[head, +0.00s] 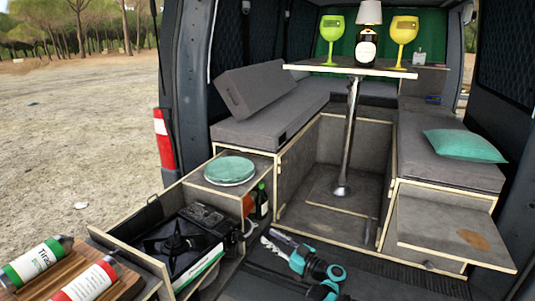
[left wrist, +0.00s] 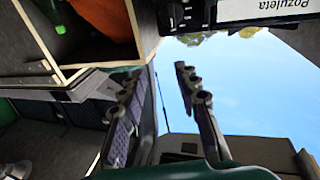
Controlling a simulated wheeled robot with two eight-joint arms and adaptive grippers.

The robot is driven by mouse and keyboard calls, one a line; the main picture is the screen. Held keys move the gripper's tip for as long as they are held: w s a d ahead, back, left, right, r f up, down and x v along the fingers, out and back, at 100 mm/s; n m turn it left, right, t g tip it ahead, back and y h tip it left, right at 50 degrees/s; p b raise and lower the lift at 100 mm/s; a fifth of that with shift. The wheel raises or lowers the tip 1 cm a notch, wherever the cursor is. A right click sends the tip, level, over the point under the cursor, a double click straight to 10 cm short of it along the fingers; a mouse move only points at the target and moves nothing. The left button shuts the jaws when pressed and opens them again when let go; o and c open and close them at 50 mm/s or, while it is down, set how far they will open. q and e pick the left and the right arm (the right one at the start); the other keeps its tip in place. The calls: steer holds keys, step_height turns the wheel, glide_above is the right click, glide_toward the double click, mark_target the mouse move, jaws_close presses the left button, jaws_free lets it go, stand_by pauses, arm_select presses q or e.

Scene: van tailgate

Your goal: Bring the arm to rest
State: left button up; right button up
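My left gripper (head: 270,237) is low in the middle of the head view, over the dark floor of the van. Its teal and grey arm comes up from the bottom edge. In the left wrist view its two fingers (left wrist: 160,73) stand apart with nothing between them, so it is open and empty. It holds nothing and seems clear of the bottles beside the drawer. My right gripper does not show in either view.
Two labelled bottles (head: 38,262) lie on a wooden board. Behind stands a table (head: 350,71) with goblets. A flap (head: 455,232) juts out at right.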

arm_select(q)
steer(key=w+a+r+m+t+h, duration=0.15)
steer(key=r+t, duration=0.25)
steer(key=r, duration=0.6)
steer(key=w+a+r+m+t+h, duration=0.1)
steer(key=w+r+m+t+h, duration=0.15)
steer(key=r, duration=0.65)
steer(key=s+a+r+m+t+h, duration=0.1)
steer(key=s+r+m+h, duration=0.2)
steer(key=r+h, duration=0.25)
steer(key=s+r+m+t+h, duration=0.2)
steer(key=r+m+h, duration=0.2)
steer(key=r+h, duration=0.15)
steer(key=s+a+f+g, duration=0.4)
steer(key=s+f, duration=0.5)
steer(key=s, duration=0.3)
steer(key=s+a+f+g, duration=0.5)
steer(key=s+a+f, duration=0.2)
steer(key=s, duration=0.6)
steer(key=s+a+f+g, duration=0.5)
steer(key=s+f, duration=0.6)
steer(key=s, duration=0.2)
steer(key=shift+a+y, duration=0.3)
steer(key=shift+a, duration=0.1)
